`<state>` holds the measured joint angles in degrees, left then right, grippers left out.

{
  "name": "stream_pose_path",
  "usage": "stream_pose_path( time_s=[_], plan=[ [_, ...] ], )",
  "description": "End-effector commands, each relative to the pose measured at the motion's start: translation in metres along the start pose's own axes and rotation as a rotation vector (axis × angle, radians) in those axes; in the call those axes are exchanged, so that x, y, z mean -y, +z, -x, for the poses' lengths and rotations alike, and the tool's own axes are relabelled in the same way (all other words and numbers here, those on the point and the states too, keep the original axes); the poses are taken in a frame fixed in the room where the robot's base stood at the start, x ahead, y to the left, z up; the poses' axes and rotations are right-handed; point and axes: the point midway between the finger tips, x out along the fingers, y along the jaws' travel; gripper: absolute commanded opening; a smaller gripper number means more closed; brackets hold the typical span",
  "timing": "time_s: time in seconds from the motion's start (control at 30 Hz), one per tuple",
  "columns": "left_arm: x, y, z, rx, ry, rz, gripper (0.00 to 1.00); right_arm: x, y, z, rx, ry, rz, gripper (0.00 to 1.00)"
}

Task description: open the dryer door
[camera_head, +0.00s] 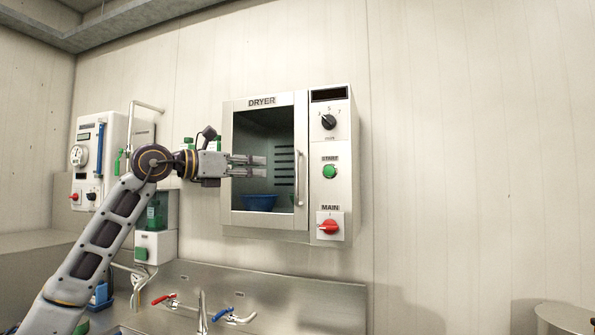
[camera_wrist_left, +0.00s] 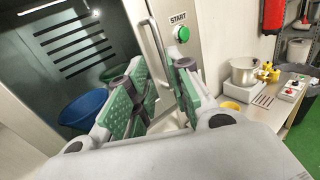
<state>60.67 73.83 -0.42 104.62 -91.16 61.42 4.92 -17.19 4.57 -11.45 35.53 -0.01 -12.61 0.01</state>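The dryer (camera_head: 344,180) is a steel box on the wall, and its windowed door (camera_head: 265,227) looks shut. The vertical handle (camera_head: 297,178) is on the door's right edge; it also shows in the left wrist view (camera_wrist_left: 156,46), beyond the gap between my fingers. My left gripper (camera_head: 260,165) is in front of the door window, left of the handle, fingers pointing right. In the left wrist view the green-padded fingers of this gripper (camera_wrist_left: 160,78) are apart with nothing held. The handle's lower end is partly hidden there. My right gripper is not in view.
A blue bowl (camera_head: 258,202) is behind the window. The dryer panel has a black dial (camera_head: 328,122), a green start button (camera_head: 330,171) and a red main switch (camera_head: 329,227). A sink with a tap (camera_head: 202,312) is below. The wall right of the dryer is bare.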

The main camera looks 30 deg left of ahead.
Motion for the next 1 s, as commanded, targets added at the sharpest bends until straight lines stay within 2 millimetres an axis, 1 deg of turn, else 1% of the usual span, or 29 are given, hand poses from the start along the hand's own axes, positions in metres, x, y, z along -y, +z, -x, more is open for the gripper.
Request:
stream_pose_path(
  time_s=[0.37,0.57,0.77,1.0],
  plan=[
    [0.0,0.0,0.0,-0.002,-0.001,0.006,0.21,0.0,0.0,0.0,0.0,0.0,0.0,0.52],
    [0.0,0.0,-0.006,-0.002,-0.002,0.007,0.21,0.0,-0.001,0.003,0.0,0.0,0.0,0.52],
    [0.0,0.002,-0.019,-0.001,-0.002,0.007,0.21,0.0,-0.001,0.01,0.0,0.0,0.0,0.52],
    [0.001,0.002,-0.043,-0.001,-0.004,0.008,0.21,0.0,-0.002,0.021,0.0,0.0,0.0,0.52]
  ],
)
